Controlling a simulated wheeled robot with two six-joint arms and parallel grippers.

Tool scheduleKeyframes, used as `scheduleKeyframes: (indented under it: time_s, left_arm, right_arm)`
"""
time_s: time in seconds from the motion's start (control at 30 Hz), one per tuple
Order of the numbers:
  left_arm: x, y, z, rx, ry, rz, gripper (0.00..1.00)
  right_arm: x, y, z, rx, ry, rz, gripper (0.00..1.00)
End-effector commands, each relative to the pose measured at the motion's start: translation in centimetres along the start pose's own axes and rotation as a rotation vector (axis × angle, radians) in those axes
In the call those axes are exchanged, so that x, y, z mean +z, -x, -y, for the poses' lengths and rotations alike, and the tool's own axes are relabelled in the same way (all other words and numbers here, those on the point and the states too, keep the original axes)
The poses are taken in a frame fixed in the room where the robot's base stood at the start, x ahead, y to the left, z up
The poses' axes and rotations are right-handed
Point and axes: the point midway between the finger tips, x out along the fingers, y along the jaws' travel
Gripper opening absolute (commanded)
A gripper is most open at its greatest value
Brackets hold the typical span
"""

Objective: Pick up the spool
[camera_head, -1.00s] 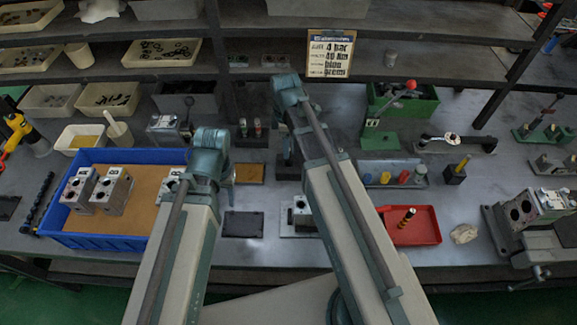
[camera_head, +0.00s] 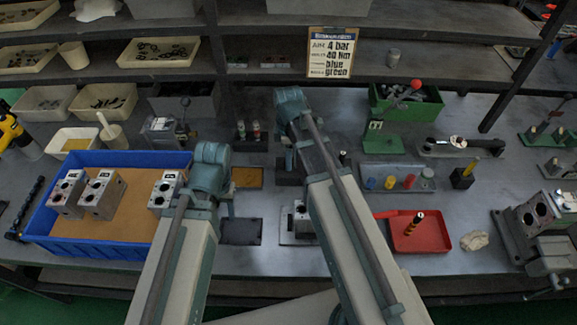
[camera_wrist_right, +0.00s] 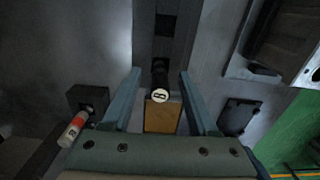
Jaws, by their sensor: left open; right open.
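A dark upright cylinder with a white end bearing a dark mark, apparently the spool (camera_wrist_right: 160,93), stands between my right fingers in the right wrist view. A dark block with square openings (camera_wrist_right: 166,30) lies by it. My right gripper (camera_wrist_right: 157,78) is open, its fingers apart on either side of the cylinder; I cannot tell if they touch it. In the head view my right arm largely hides this spot and the right gripper (camera_head: 287,155). My left gripper (camera_head: 228,208) is open, partly hidden by its own arm, near the blue tray's right end.
The blue tray (camera_head: 95,252) holds several metal valve blocks. Capped cylinders (camera_head: 256,130) stand behind my grippers. A red tray (camera_head: 432,236) holds a black-and-yellow piece. A dark plate (camera_head: 241,232) lies near the table front. A sign (camera_head: 331,55) hangs on the shelf.

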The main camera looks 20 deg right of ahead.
Motion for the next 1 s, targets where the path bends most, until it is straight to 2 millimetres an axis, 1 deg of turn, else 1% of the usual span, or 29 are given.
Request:
scheduleKeyframes:
  time_s: [0.03,0.07,0.1,0.37,0.4,0.8,1.0]
  left_arm:
    - [0.0,0.1,0.0,0.0,0.0,0.0,0.54]
    - [0.0,0.1,0.0,0.0,0.0,0.0,0.54]
    - [0.0,0.1,0.0,0.0,0.0,0.0,0.54]
    - [0.0,0.1,0.0,0.0,0.0,0.0,0.54]
    - [0.0,0.1,0.0,0.0,0.0,0.0,0.54]
    - [0.0,0.1,0.0,0.0,0.0,0.0,0.54]
    - [0.1,1.1,0.1,0.0,0.0,0.0,0.54]
  right_arm:
    - [0.0,0.1,0.0,0.0,0.0,0.0,0.59]
    - [0.0,0.1,0.0,0.0,0.0,0.0,0.56]
    - [0.0,0.1,0.0,0.0,0.0,0.0,0.49]
    - [0.0,0.1,0.0,0.0,0.0,0.0,0.02]
    - [0.0,0.1,0.0,0.0,0.0,0.0,0.0]
    - [0.0,0.1,0.0,0.0,0.0,0.0,0.0]
    - [0.0,1.1,0.0,0.0,0.0,0.0,0.0]
